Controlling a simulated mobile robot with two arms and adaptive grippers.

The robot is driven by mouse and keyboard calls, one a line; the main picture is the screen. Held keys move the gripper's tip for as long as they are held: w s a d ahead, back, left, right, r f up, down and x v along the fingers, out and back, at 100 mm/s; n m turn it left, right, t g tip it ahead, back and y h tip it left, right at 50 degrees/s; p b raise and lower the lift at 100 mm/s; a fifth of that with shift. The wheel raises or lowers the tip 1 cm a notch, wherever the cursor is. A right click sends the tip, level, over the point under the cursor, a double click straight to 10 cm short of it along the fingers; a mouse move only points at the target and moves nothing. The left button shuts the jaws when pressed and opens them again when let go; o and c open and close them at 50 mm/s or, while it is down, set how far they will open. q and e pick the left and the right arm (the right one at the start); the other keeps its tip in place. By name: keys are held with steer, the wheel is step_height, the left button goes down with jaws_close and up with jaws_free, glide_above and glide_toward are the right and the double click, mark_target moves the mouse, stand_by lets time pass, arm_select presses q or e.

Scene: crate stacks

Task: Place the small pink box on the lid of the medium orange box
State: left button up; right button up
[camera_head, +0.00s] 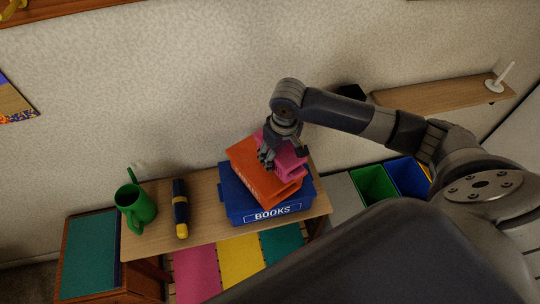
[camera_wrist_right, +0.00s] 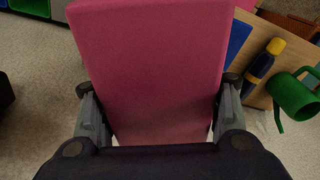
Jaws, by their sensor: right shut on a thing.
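The small pink box (camera_head: 291,163) is in my right gripper (camera_head: 268,158), at the orange box's upper right side in the head view. It fills the middle of the right wrist view (camera_wrist_right: 152,65) between the two fingers (camera_wrist_right: 160,110). The medium orange box (camera_head: 248,160) sits turned at an angle on the blue box (camera_head: 233,199) marked BOOKS. The pink box covers part of the orange lid; I cannot tell whether it touches the lid. My left gripper is not in view.
The wooden table (camera_head: 206,188) bears a green watering can (camera_head: 137,205) and a blue and yellow flashlight-like object (camera_head: 180,209) left of the boxes. Green (camera_head: 373,184) and blue (camera_head: 408,177) bins stand at right. A shelf (camera_head: 440,99) with a candle-like white thing is on the wall.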

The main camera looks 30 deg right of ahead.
steer(key=shift+w+a+f, duration=0.1)
steer(key=shift+w+a, duration=0.25)
steer(key=shift+w, duration=0.25)
steer(key=shift+w+a+f, duration=0.1)
steer(key=shift+w+a, duration=0.25)
steer(key=shift+w, duration=0.2)
step_height(320, 180, down, 3)
steer(key=shift+s+r+p, duration=0.1)
steer(key=shift+p, duration=0.5)
steer(key=shift+f, duration=0.3)
steer(key=o, duration=1.3)
steer(key=shift+f, duration=0.1)
steer(key=r, duration=0.4)
steer(key=s+r, duration=0.1)
steer(key=r, duration=0.3)
steer(key=r+b, duration=0.1)
steer(key=r, duration=0.3)
steer(key=shift+s+d+r, duration=0.1)
steer(key=shift+s, duration=0.1)
